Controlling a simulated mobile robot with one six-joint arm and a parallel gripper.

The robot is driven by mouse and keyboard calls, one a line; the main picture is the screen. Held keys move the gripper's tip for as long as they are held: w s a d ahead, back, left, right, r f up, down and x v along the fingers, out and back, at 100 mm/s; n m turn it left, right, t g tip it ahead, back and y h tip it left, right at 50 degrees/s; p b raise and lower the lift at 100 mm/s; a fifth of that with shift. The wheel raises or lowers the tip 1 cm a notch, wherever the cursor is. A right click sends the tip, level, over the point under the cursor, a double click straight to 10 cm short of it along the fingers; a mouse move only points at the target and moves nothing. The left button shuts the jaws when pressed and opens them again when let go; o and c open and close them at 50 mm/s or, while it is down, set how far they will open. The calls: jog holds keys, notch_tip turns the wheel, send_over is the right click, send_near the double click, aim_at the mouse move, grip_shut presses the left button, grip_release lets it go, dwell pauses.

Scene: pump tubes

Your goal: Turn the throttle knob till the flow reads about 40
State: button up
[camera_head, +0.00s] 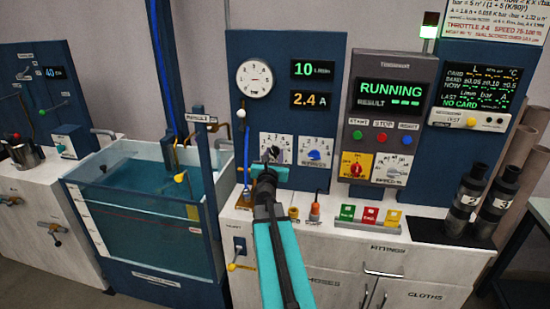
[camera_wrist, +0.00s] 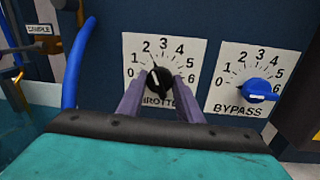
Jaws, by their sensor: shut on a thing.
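The black throttle knob (camera_wrist: 159,80) sits on a white dial plate numbered 0 to 6, labelled THROTTLE, on the blue panel. My gripper (camera_wrist: 160,88) is shut on the knob, one finger on each side, in the wrist view. The knob's mark seems to point up, near the 2. In the head view my gripper (camera_head: 266,170) reaches up to the throttle plate (camera_head: 275,142) and partly covers it. The green flow display (camera_head: 312,69) on the panel reads 10, apparently in litres per minute.
The blue bypass knob (camera_wrist: 258,89) is close on the right of the throttle. An amber display (camera_head: 311,100) reads 2.4 A below the flow display. A blue hose (camera_wrist: 80,62) and the water tank (camera_head: 150,205) are at left. The controller screen (camera_head: 391,95) says RUNNING.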

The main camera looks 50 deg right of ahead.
jog(key=m+b, duration=0.6)
jog(key=b, duration=0.2)
jog(key=m+h+b, duration=0.1)
jog(key=m+b, duration=0.6)
jog(key=b, duration=0.2)
jog(key=m+g+b, duration=0.1)
jog(key=m+b, duration=0.5)
jog(key=b, duration=0.2)
jog(key=shift+w+a+f+h+b, duration=0.2)
jog(key=shift+f+h+b, duration=0.1)
jog(key=shift+f, duration=0.05)
jog(key=shift+r+m, duration=0.1)
jog(key=shift+m, duration=0.3)
jog(key=o, duration=1)
jog(key=shift+o, duration=0.2)
jog(key=shift+r, duration=0.1)
jog(key=shift+s+a, duration=0.1)
jog(key=shift+s, duration=0.05)
